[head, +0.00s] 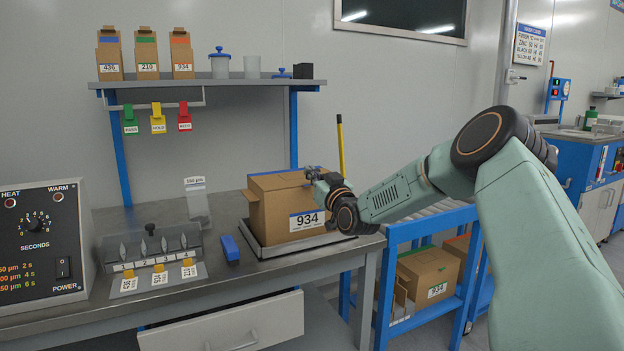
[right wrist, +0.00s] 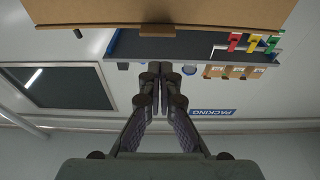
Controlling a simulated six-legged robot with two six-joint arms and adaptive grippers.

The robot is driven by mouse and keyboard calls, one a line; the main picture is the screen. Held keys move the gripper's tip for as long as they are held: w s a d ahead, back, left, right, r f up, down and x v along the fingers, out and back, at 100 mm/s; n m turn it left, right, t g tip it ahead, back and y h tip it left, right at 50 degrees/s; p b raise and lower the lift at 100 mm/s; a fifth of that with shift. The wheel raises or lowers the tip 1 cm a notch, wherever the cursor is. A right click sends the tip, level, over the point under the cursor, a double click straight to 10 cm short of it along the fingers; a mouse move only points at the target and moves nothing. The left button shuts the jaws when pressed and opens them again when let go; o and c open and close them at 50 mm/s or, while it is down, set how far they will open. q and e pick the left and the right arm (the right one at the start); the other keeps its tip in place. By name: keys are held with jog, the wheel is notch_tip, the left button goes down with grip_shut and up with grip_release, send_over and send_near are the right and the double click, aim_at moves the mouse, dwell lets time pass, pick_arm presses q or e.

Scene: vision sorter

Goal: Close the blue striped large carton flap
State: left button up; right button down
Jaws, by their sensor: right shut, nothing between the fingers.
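My right gripper (head: 312,172) is shut and empty at the carton's upper right edge; contact is unclear. In the right wrist view its closed fingers (right wrist: 160,70) point toward a brown cardboard panel (right wrist: 230,12) with a small tab (right wrist: 157,30). My left gripper is not in view.
A heater box (head: 42,245), a numbered rack (head: 150,255) and a blue block (head: 230,248) are on the bench left of the carton. A yellow pole (head: 340,145) stands behind it. A blue cart (head: 408,235) with cartons is at the right. A shelf (head: 205,82) hangs above.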

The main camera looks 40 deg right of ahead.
aim_at(296, 205)
notch_tip(296, 205, down, 4)
jog(key=shift+s+r+b, duration=0.1)
jog(key=shift+b, duration=0.6)
jog(key=shift+s, duration=0.1)
